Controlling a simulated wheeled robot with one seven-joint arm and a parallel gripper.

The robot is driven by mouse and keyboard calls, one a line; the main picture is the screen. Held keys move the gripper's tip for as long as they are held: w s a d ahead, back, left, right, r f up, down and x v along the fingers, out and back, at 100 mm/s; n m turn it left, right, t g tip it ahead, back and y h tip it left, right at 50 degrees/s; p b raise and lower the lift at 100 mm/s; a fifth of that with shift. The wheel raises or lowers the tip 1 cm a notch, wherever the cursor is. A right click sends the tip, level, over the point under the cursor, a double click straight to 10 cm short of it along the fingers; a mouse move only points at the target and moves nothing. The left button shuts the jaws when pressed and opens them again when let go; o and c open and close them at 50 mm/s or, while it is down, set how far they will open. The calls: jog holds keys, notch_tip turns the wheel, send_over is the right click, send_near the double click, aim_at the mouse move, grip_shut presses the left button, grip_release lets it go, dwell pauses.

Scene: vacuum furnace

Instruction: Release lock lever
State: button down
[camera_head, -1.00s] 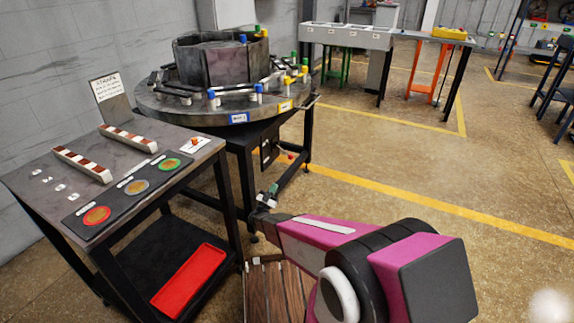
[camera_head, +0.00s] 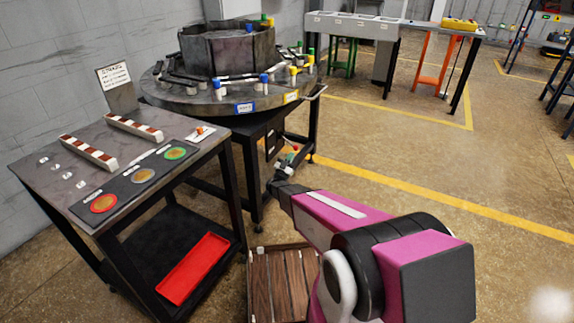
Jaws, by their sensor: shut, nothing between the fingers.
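The round grey furnace table (camera_head: 190,104) stands at the upper middle, with a dark polygonal chamber (camera_head: 228,52) on it. Around its rim are several small clamps or levers with coloured knobs, among them blue (camera_head: 264,78), yellow (camera_head: 293,70) and green (camera_head: 311,52). I cannot tell which one is the lock lever. My gripper (camera_head: 290,159) is shut and empty, small in view. It appears below the table's rim, near the dark frame under it, apart from the knobs. A small green part shows at its tip.
A grey bench (camera_head: 50,180) with coloured discs and striped bars stands at left, a red tray (camera_head: 193,268) on its lower shelf. A wooden slatted pallet (camera_head: 275,285) lies beside my arm. A handle (camera_head: 316,92) sticks out right of the table.

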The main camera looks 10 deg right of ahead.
aim_at(297, 146)
jog(key=shift+w+d+r, duration=0.3)
jog(key=shift+w, duration=0.05)
dwell(0.3)
jog(key=r+n+t+y, duration=0.1)
jog(key=r+n+y, duration=0.1)
jog(key=n+y, duration=0.1)
jog(key=s+d+r+n+t+y, duration=0.1)
jog(key=r+n+t+y, duration=0.1)
jog(key=n, duration=0.4)
jog(key=s+d+r+n+t+y, duration=0.1)
jog(key=r+n+y, duration=0.1)
jog(key=n+y, duration=0.2)
jog(key=shift+d+r+n+t, duration=0.15)
jog(key=shift+r+n+t, duration=0.05)
jog(key=shift+n+t, duration=0.1)
jog(key=n+y, duration=0.1)
jog(key=r+n+y, duration=0.1)
jog(key=n, duration=0.1)
jog(key=r+n+y, duration=0.1)
jog(key=shift+w+r+y, duration=0.1)
jog(key=shift+w+y, duration=0.15)
jog(key=shift+y, duration=0.05)
